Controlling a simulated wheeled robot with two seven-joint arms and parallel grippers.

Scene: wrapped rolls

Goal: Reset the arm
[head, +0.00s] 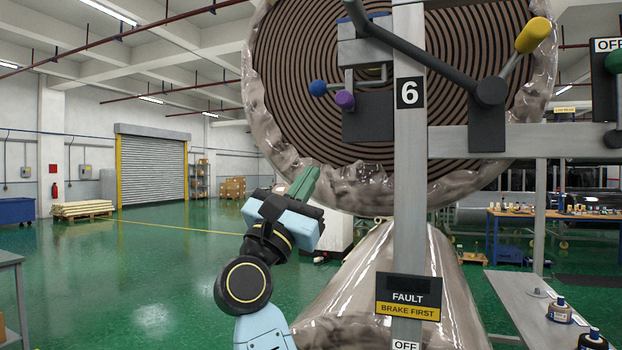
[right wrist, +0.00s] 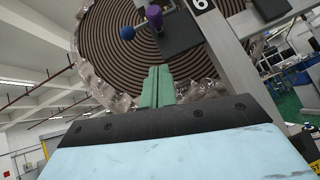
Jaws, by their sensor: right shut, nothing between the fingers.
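My right arm (head: 258,265) rises from the bottom middle of the head view. Its right gripper (head: 306,180) has green fingers pressed together, with nothing between them. The shut fingers also show in the right wrist view (right wrist: 157,84), pointing toward the large wrapped roll (right wrist: 130,45). In the head view the fingertips are in front of the lower left edge of that wrapped roll (head: 285,90); I cannot tell the gap. My left gripper is not in view.
A grey post (head: 408,180) with a number 6 plate stands right of the gripper. It carries a yellow-knobbed lever (head: 533,35), blue (head: 318,88) and purple (head: 345,100) knobs, and a fault sign (head: 407,297). A lower wrapped roll (head: 370,270) lies beneath. Green floor (head: 150,270) is open at left.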

